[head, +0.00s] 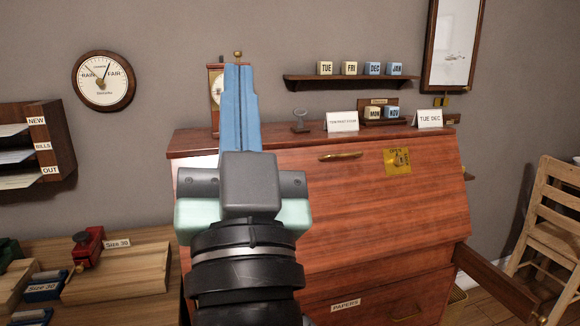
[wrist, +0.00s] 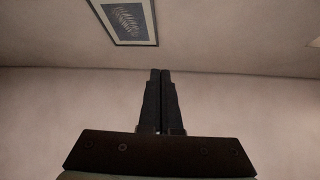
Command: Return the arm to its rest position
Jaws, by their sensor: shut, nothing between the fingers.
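My gripper (head: 239,68) stands upright in the middle of the head view, its blue fingers pressed together and pointing up. Nothing is between the fingers. In the wrist view the shut fingers (wrist: 160,72) show dark against a plain wall. My arm rises from the bottom of the head view, in front of the left part of the red-brown desk (head: 380,200). The gripper hides part of a small wooden clock (head: 215,90) on the desk top.
A wall shelf (head: 350,82) with several lettered blocks hangs above the desk. A drawer (head: 500,293) juts out at the lower right, near a wooden chair (head: 556,215). A letter rack (head: 50,150) and a low wooden bench (head: 120,275) are at left. A framed picture (wrist: 127,22) shows in the wrist view.

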